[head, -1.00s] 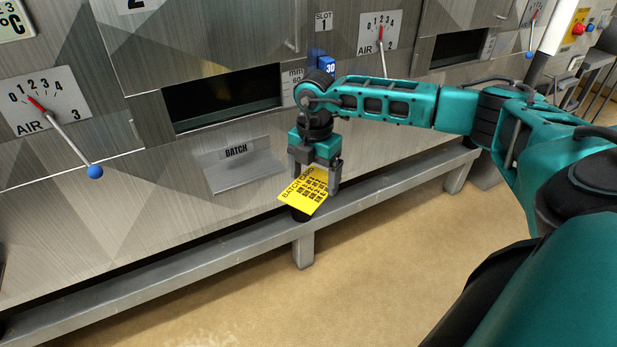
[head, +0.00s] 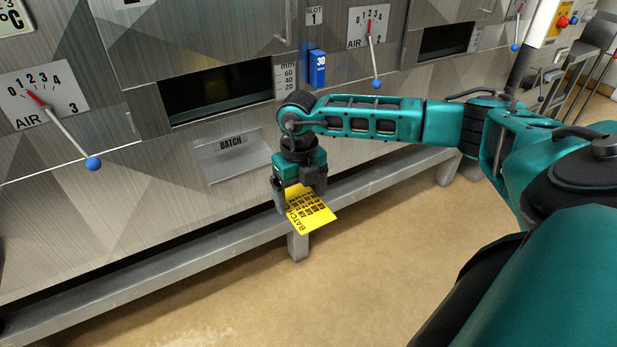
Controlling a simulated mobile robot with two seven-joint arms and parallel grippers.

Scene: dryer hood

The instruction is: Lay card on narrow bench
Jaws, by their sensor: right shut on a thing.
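The yellow batch card (head: 311,216) with black print is in my right gripper (head: 300,200), which is shut on its upper edge. The card is tilted, and its lower part reaches past the front edge of the bench. The narrow bench (head: 225,236) is a long grey metal ledge running along the foot of the machine. The card and gripper are over the bench near one of its legs. I cannot tell whether the card touches it. My left gripper is out of view.
A sloped metal holder marked BATCH (head: 232,160) is on the machine front, left of my right gripper. A blue block marked 30 (head: 317,68) hangs above. A lever with a blue knob (head: 93,163) sticks out at left. The bench left of the card is bare.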

